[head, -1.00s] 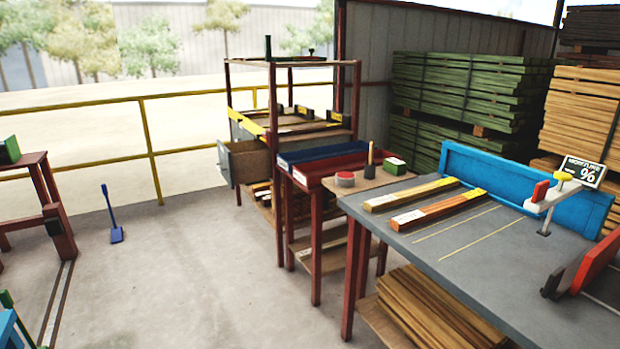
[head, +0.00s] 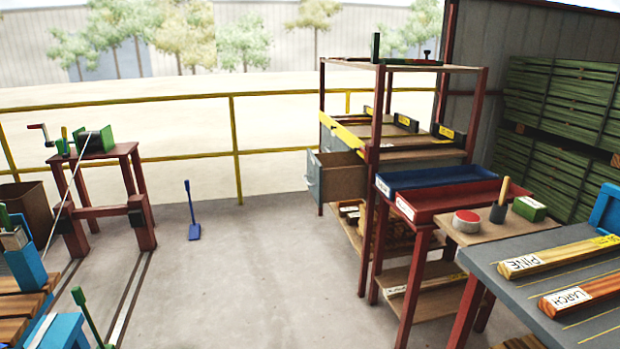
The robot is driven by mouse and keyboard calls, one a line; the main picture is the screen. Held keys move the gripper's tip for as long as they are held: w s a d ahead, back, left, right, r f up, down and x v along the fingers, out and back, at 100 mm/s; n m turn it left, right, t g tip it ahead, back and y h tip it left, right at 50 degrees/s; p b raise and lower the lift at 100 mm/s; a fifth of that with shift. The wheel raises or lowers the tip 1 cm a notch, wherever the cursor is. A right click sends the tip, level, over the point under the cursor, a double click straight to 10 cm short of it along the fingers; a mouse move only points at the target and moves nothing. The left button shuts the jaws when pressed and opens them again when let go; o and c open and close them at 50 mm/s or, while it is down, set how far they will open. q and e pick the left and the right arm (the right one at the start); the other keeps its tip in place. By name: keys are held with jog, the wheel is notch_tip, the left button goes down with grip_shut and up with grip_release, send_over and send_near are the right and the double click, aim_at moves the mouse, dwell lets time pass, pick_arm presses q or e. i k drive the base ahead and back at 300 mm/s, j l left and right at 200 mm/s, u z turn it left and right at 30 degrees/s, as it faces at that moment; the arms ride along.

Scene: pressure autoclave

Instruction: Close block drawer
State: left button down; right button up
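The block drawer (head: 336,178) is in the red-framed shelf unit (head: 372,215), right of the middle in the head view. It is a box with a grey front and brown wooden sides, and it stands pulled out toward the left. The inside of the drawer is mostly hidden. Neither of my grippers shows in the head view.
A blue tray (head: 430,178) and a red tray (head: 450,200) sit on a stand right of the shelf. A grey table (head: 540,255) with labelled boards stands at the right. A blue shovel (head: 193,225) stands on the floor. The concrete floor (head: 240,270) in the middle is clear.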

aim_at(335, 176)
jog(key=i+u, duration=0.2)
jog(key=i, duration=1)
jog(key=i+z, duration=0.25)
jog(key=i, duration=0.3)
jog(key=i+j+z, duration=0.25)
jog(key=i, duration=0.25)
jog(key=i+j+z, duration=0.85)
jog(key=i+l, duration=0.05)
jog(key=i, duration=0.1)
